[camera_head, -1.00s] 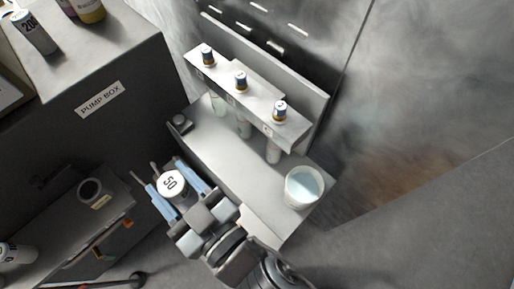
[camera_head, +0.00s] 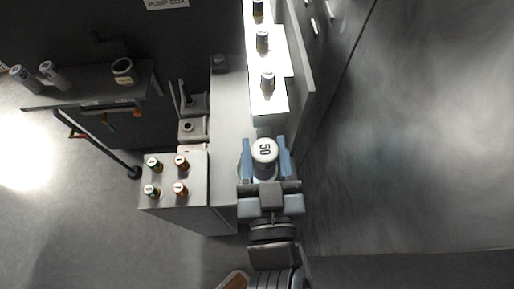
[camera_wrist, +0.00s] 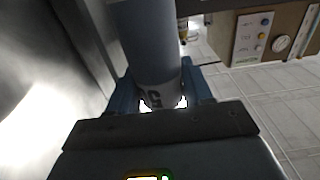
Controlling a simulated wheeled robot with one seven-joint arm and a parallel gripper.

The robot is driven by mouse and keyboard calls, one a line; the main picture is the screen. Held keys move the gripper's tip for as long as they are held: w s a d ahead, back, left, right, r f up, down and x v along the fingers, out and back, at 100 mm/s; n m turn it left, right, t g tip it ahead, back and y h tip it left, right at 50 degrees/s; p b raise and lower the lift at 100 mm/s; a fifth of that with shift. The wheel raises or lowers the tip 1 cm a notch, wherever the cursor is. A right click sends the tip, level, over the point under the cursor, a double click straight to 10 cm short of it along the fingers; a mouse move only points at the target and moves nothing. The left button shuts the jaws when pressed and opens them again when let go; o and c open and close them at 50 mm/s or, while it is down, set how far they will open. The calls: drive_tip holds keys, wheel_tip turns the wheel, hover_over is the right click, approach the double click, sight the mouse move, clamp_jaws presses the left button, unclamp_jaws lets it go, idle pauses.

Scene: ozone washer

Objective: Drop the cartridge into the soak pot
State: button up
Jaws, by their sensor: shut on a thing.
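The height between cartridge and pot cannot be judged.
A white rack (camera_head: 275,60) with several dark-capped bottles stands just beyond my gripper, before a tall panel. A grey block (camera_head: 180,199) with small coloured vials stands left. A shelf (camera_head: 90,94) holds more cylinders. The bench (camera_head: 230,110) between is mostly clear.

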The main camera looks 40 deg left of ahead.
drive_tip(key=shift+f+b, duration=0.45)
drive_tip(key=shift+f, duration=0.35)
drive_tip(key=o, duration=1.2)
